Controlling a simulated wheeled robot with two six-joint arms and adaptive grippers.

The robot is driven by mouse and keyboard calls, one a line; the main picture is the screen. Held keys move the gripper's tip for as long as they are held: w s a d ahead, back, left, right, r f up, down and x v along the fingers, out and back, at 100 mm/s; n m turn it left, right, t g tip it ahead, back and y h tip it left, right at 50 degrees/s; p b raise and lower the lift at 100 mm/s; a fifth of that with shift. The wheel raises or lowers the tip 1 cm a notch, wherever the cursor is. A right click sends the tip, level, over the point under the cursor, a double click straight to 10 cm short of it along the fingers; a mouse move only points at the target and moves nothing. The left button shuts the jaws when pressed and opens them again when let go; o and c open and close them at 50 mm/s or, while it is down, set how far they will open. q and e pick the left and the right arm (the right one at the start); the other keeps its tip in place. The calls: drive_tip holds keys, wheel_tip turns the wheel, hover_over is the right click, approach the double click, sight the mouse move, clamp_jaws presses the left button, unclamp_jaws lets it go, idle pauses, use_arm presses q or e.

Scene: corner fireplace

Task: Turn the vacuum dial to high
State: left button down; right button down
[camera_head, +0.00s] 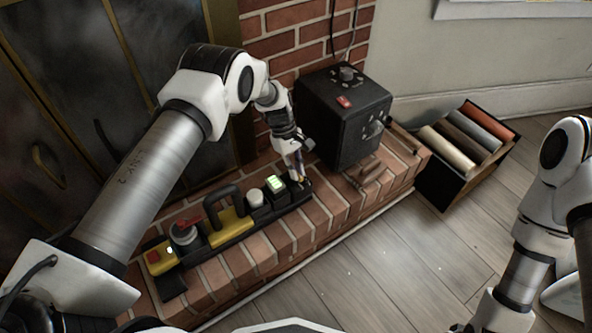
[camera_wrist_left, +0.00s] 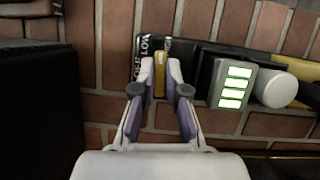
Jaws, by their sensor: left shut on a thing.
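A long black-and-yellow device (camera_head: 232,226) lies on the brick hearth, with a carry handle and several controls. At its right end is a small yellow dial lever (camera_wrist_left: 160,74), next to printed words that read OFF, LOW and a partly hidden third word. My left gripper (camera_head: 299,180) reaches down to that end in the head view. In the left wrist view my left gripper (camera_wrist_left: 161,78) has its two fingers on either side of the yellow lever, closed on it. The lever is hidden by the fingers in the head view. My right arm shows at the right, but its fingertips are out of view.
A black box (camera_head: 345,125) with a knob and red switch stands on the hearth (camera_head: 290,240), right of my left gripper. A green-lit block (camera_wrist_left: 232,85) sits close beside the fingers. A crate of rolls (camera_head: 455,180) stands at the right. The wooden floor in front is clear.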

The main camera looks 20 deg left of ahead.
use_arm(q)
drive_tip(key=shift+m, duration=0.6)
drive_tip(key=c, duration=1.2)
unclamp_jaws()
drive_tip(key=v, duration=1.2)
drive_tip(key=shift+d, duration=0.2)
drive_tip(key=shift+w, duration=0.1)
